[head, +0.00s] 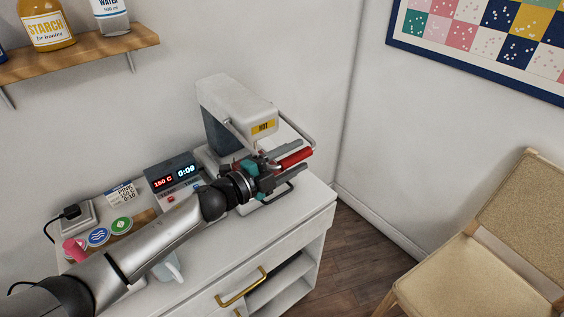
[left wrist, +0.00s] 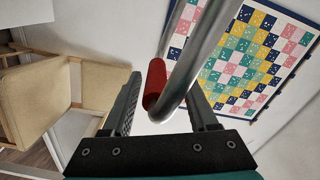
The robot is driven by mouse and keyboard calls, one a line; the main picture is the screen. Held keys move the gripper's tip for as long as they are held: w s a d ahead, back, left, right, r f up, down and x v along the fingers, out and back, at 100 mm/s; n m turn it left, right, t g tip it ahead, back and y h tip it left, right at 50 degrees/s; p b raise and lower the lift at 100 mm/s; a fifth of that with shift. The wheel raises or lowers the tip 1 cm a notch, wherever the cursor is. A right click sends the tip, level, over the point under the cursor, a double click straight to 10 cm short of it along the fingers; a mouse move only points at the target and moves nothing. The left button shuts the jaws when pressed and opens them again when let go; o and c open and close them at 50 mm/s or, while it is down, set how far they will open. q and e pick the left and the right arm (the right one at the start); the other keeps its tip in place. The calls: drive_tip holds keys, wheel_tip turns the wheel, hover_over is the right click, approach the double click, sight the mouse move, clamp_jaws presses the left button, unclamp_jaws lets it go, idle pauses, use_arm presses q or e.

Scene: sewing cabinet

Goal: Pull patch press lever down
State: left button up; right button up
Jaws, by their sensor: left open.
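The patch press (head: 236,98) is a light grey machine with a yellow HOT label, at the back of the white cabinet top. Its lever is a bent metal bar (left wrist: 196,58) with a red grip (head: 297,158), out at the press's front right. My left gripper (head: 291,166) is at the red grip, its fingers open. In the left wrist view the red grip (left wrist: 155,82) lies between the two spread fingers (left wrist: 166,92), nearer the left one. Whether either finger touches it I cannot tell. My left arm and gripper hide the lower front of the press. My right gripper is out of view.
A control box (head: 173,178) showing 150 C and 0:09 stands left of the press. A pink spool, round badges and a mug (head: 168,269) are near my left arm. A shelf (head: 85,60) with bottles hangs above left. A chair (head: 470,240) stands at right.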

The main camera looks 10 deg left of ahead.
use_arm(q)
drive_tip(key=v, duration=1.5)
idle(0.3)
